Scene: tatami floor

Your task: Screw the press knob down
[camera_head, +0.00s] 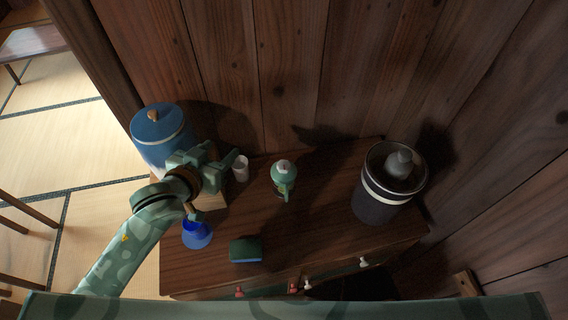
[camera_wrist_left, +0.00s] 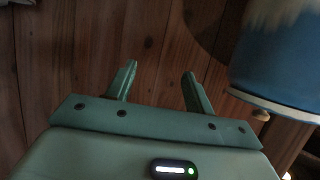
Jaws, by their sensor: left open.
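No thing is plainly a press knob. A dark canister (camera_head: 380,207) with a cream band stands at the cabinet's right end, with a grey rounded knob-like piece (camera_head: 399,163) at its top; I cannot tell whether this is the press. A blue canister (camera_head: 161,147) at the left has a blue lid with a small wooden knob (camera_head: 153,115); it also fills the right of the left wrist view (camera_wrist_left: 280,70). My left gripper (camera_head: 232,170) is open and empty, just right of the blue canister. Its two fingers (camera_wrist_left: 160,76) are apart with only plank wall between them. My right gripper is not in view.
On the cabinet top (camera_head: 325,230) are a white cup (camera_head: 240,169), a green bottle (camera_head: 284,181) and a dark green sponge (camera_head: 246,250). A blue pot (camera_head: 197,236) stands near the left edge. A plank wall (camera_head: 290,70) closes the back. Bare wood lies right of the bottle.

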